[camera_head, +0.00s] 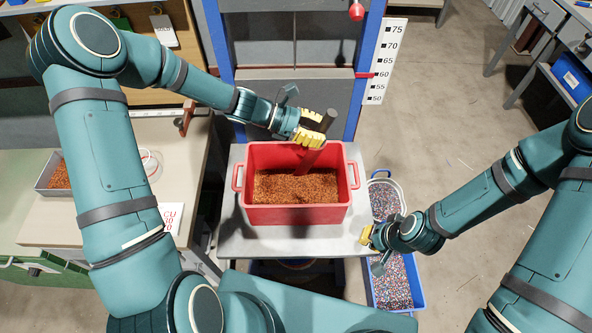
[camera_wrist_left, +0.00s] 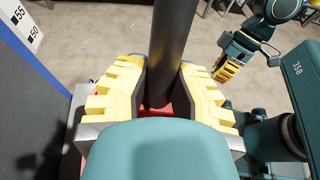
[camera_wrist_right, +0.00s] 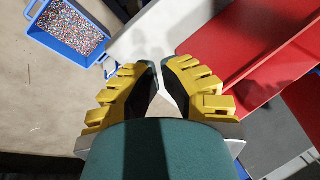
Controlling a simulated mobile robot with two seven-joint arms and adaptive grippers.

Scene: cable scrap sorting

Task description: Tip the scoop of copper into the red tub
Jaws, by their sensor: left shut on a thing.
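The red tub (camera_head: 296,215) stands on a light grey stand, with copper granules (camera_head: 290,188) inside it. My left gripper (camera_head: 312,136) is over the tub's back right part, shut on the dark handle (camera_head: 327,121) of the scoop. The handle also shows between the fingers in the left wrist view (camera_wrist_left: 170,45). The red part of the scoop (camera_head: 309,160) slants down into the tub; its lower end and load are hidden or unclear. My right gripper (camera_head: 367,237) is beside the stand's front right corner, its fingers nearly together and empty in the right wrist view (camera_wrist_right: 160,70).
A grey tray (camera_head: 46,188) with copper is on the left bench. A blue bin (camera_head: 419,296) of mixed granules is on the floor at right, with a round bucket (camera_head: 400,187) behind it. A height scale (camera_head: 387,60) and blue posts stand behind the tub.

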